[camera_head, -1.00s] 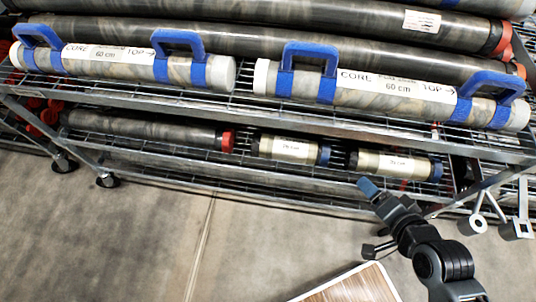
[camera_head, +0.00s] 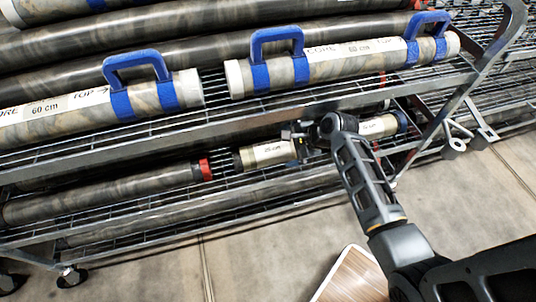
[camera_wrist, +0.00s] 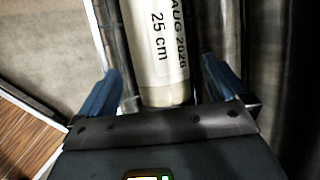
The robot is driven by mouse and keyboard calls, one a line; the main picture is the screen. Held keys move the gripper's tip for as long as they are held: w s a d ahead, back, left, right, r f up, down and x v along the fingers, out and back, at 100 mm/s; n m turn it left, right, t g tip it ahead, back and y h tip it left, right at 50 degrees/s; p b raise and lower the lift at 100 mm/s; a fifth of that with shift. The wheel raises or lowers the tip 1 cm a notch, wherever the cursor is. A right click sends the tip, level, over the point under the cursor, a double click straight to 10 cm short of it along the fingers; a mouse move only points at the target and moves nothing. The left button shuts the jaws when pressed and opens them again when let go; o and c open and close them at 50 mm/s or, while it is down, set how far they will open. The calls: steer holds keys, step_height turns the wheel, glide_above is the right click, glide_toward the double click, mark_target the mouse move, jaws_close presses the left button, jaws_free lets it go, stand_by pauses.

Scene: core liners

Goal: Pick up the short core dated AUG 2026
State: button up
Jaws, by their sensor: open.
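The short core dated AUG 2026 (camera_wrist: 155,45) fills the top middle of the wrist view. It is a pale tube whose label also reads 25 cm. My gripper (camera_wrist: 161,68) is open, with one blue finger on each side of the tube's near part. I cannot tell whether either finger touches it. In the head view my gripper (camera_head: 303,141) is at the lower shelf, between two short pale cores. The left short core (camera_head: 265,153) appears to be the one in the wrist view; its right end is hidden by my gripper. The right short core (camera_head: 378,126) is partly behind my arm.
The wire upper shelf (camera_head: 215,119) runs just above, bearing long cores with blue handles (camera_head: 300,70). A long dark core with a red cap (camera_head: 205,169) lies left on the lower shelf. A wood-topped surface (camera_head: 352,280) stands in front on otherwise open floor.

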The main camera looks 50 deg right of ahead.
mark_target(284, 148)
steer(key=b+x, duration=0.1)
steer(key=x, duration=0.4)
steer(key=shift+d+f, duration=0.1)
steer(key=shift+f, duration=0.15)
steer(key=c, duration=1.7)
steer(key=shift+r, duration=0.15)
steer(key=shift+c, duration=0.4)
